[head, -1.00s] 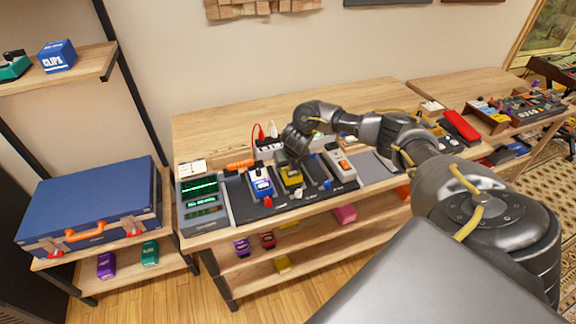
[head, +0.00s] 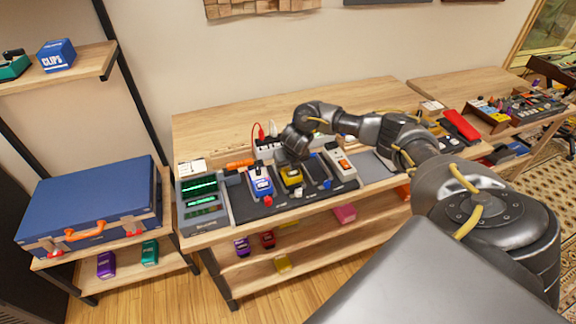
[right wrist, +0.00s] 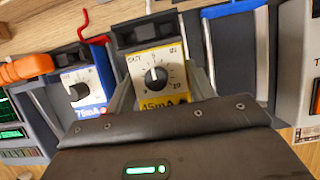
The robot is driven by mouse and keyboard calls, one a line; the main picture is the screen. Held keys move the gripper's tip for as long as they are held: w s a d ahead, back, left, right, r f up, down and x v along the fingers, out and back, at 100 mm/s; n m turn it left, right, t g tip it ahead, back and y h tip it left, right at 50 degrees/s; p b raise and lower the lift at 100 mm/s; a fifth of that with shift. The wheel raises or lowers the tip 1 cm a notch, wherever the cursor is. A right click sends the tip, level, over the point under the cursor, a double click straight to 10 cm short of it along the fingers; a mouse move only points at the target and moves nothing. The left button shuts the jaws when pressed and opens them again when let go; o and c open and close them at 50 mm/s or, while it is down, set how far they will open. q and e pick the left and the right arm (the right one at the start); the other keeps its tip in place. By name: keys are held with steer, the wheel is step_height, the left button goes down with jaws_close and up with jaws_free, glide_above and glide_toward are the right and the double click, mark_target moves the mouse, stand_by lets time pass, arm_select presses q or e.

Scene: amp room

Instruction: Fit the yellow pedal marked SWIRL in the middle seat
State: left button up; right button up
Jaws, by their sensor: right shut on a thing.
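The yellow pedal (head: 291,177) is among the devices on the dark board. In the right wrist view, the yellow pedal (right wrist: 157,75) has a black knob on a pale face and a yellow lower part reading 45mA. The word SWIRL cannot be read. My right gripper (head: 292,166) is over it from behind and shut on it. In the right wrist view my right gripper (right wrist: 160,98) has a finger at each side of the pedal. The dark board (head: 278,207) carries the seats. I cannot tell whether the pedal's underside is fully down. My left gripper is out of view.
A blue-and-white pedal (head: 261,184) stands close on the left. A dark grey bay (right wrist: 235,55) lies close on the right, then a white pedal with an orange part (head: 340,162). A green-lit meter (head: 202,201) stands at the left end. The table behind (head: 225,125) is mostly clear.

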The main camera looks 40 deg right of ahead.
steer(key=shift+f+b, duration=0.5)
steer(key=shift+f, duration=0.15)
stand_by(0.5)
